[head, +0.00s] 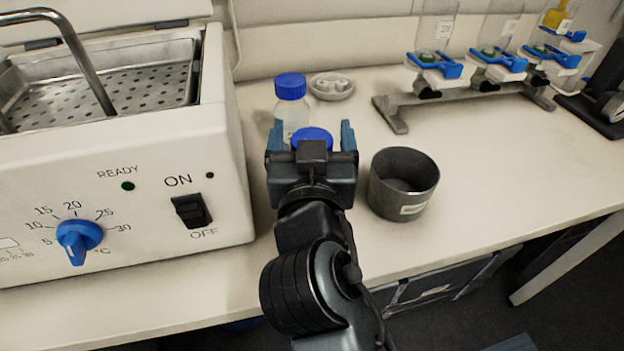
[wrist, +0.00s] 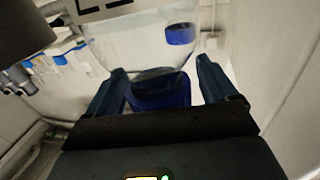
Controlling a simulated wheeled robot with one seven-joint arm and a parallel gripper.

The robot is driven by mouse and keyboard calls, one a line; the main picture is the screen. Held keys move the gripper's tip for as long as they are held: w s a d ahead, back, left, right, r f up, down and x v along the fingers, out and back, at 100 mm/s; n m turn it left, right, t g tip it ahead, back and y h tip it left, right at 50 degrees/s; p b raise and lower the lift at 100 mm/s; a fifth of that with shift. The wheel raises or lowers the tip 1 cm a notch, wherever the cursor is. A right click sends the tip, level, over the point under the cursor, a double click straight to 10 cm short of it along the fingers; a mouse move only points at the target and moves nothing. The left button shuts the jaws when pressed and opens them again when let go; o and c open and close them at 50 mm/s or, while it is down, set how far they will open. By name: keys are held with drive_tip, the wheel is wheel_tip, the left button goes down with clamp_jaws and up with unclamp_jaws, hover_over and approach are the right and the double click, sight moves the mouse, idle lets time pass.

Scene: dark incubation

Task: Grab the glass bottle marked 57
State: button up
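A clear glass bottle with a blue cap (head: 312,136) stands on the bench just beyond my gripper (head: 312,137); my gripper hides most of its body in the head view. In the wrist view its blue cap (wrist: 160,92) and clear body fill the middle. A white label with black marks is cut off at the top edge, so I cannot read its number. My gripper (wrist: 160,84) is open, with one finger on each side of the cap and small gaps showing. A second blue-capped bottle (head: 291,108) stands behind; its number is unreadable.
A water bath (head: 120,170) stands close on the left. A dark grey cylindrical pot (head: 404,190) stands just right of my gripper. A small dish (head: 332,87) lies behind. A rack with blue clamps (head: 465,95) stands at the back right. The bench is clear between pot and rack.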

clamp_jaws()
idle(0.6)
